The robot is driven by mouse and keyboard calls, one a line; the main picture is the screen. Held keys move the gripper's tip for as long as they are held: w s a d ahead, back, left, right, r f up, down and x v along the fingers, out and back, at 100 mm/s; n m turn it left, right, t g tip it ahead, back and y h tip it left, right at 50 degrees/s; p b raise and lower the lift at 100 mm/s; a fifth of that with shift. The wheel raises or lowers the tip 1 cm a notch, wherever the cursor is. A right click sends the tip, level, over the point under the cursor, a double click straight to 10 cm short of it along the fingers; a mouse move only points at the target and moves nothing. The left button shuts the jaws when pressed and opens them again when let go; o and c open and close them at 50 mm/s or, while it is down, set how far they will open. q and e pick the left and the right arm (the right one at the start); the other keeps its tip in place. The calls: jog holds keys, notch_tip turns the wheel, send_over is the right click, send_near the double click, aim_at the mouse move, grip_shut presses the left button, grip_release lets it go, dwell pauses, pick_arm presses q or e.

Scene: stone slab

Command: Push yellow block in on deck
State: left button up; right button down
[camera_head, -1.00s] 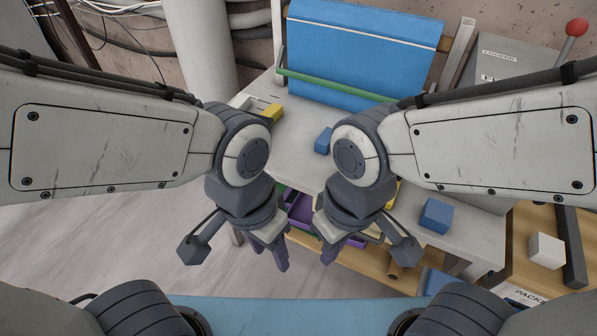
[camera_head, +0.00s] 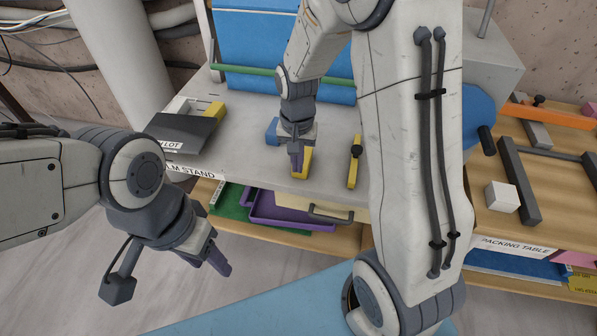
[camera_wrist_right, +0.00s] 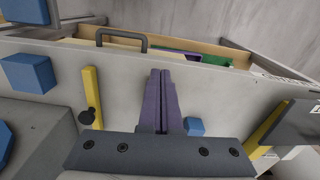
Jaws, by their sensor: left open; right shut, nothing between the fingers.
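A yellow block (camera_head: 304,163) lies on the grey deck (camera_head: 245,150) near its front edge, partly covered by my right gripper. My right gripper (camera_head: 297,168) is shut and empty, pointing down beside the block; I cannot tell whether they touch. In the right wrist view its shut purple fingers (camera_wrist_right: 160,102) point toward the deck's front edge, and the block is not visible there. My left gripper (camera_head: 218,262) is open, low and in front of the deck at the left, holding nothing.
A blue block (camera_head: 272,130) stands left of my right gripper. A yellow bar with a black knob (camera_head: 354,170) lies to the right. A dark plate (camera_head: 183,132) and yellow strip (camera_head: 214,112) are at left. A purple tray (camera_head: 285,212) sits below the deck.

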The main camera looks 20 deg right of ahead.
notch_tip(320, 180, down, 9)
jog(key=shift+s+r, duration=0.1)
jog(key=shift+s, duration=0.05)
jog(key=shift+w+d+r+p, duration=0.1)
jog(key=shift+w+d+p, duration=0.25)
jog(key=shift+w, duration=0.25)
jog(key=shift+w+d+r+p, duration=0.1)
jog(key=shift+w+d+p, duration=0.15)
jog(key=shift+w+p, duration=0.25)
pick_arm(q)
jog(key=shift+r, duration=0.9)
pick_arm(e)
jog(key=shift+w+d+f, duration=0.1)
jog(key=shift+w+d, duration=0.25)
jog(key=shift+w, duration=0.35)
